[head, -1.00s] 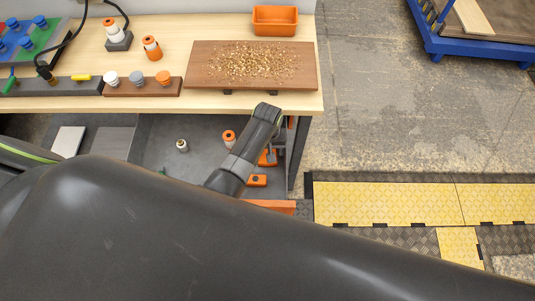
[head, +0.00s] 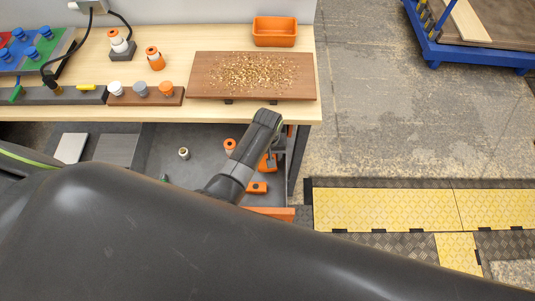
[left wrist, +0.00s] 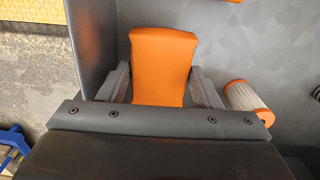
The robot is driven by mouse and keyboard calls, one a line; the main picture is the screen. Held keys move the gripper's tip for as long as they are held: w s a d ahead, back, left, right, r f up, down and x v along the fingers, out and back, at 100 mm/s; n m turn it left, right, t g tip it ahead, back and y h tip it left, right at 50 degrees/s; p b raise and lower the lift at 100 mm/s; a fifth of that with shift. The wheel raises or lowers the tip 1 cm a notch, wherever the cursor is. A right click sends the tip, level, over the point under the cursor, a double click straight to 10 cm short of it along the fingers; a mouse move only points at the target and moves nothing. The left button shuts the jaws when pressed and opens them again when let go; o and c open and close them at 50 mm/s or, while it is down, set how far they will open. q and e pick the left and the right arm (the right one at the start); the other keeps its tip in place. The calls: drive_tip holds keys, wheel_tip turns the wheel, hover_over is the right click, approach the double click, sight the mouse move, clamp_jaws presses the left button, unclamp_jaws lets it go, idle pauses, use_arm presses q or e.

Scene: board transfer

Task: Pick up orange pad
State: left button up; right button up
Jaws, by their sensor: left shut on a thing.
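The orange pad (left wrist: 163,50) is a flat, slightly flared piece in the left wrist view. It stands between the two grey fingers of my left gripper (left wrist: 161,78), which is shut on it. In the head view my left gripper (head: 277,150) is low at the right end of the grey drawer under the bench, partly hidden by my own arm. An orange patch (head: 266,165) shows beside it there, mostly covered. My right gripper is not in view.
The grey drawer (head: 205,143) holds small cylinders. Above it, the bench carries a brown board (head: 205,85) with wood chips and an orange bin (head: 275,31).

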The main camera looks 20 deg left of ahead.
use_arm(q)
wheel_tip(320, 180, up, 11)
drive_tip(key=p, duration=1.1)
wheel_tip(320, 180, up, 5)
hover_over(267, 157)
drive_tip(key=shift+b, duration=0.4)
drive_tip(key=o, duration=0.3)
drive_tip(key=shift+d, duration=0.1)
drive_tip(key=shift+c, duration=0.7)
drive_tip(key=shift+f, duration=0.1)
